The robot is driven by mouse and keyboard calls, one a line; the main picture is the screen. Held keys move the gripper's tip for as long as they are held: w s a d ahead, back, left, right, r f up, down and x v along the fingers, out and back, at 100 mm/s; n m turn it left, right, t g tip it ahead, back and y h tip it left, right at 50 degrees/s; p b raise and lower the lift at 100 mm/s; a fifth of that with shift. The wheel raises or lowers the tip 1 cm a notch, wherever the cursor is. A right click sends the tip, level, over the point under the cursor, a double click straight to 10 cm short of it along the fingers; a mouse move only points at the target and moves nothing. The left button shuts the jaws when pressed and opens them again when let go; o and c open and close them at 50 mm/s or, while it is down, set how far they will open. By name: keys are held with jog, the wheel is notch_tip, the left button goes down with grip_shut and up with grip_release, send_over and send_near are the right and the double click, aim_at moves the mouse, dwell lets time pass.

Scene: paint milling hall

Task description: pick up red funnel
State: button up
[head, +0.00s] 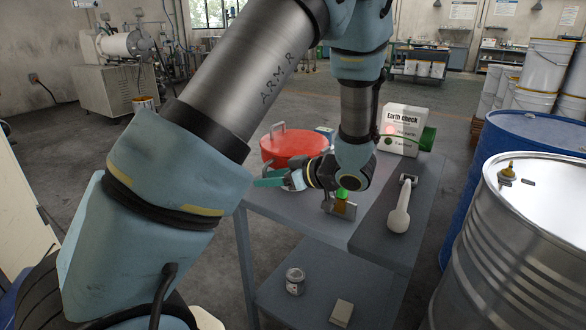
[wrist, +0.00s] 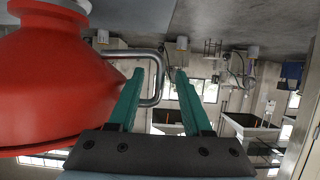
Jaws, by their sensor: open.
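The red funnel (head: 293,147), with a grey metal handle (head: 279,131), sits at the back left of the grey table (head: 290,213). My gripper (head: 262,179) is on the near side of the funnel, its teal jaws pointing left; my wrist hides part of the funnel. In the wrist view the funnel (wrist: 50,85) fills the left side, and its bent handle (wrist: 158,60) reaches into the gap seen between the fingers of my open gripper (wrist: 160,71). The left finger overlaps part of the handle. I cannot tell whether they touch.
A white earth check box (head: 405,120) with a red light stands at the table's back. A small clamp (head: 341,206) is near my wrist. Blue (head: 520,135) and steel drums (head: 515,240) stand to the right.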

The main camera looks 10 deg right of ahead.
jog(key=shift+x, duration=1)
grip_shut()
dwell(0.7)
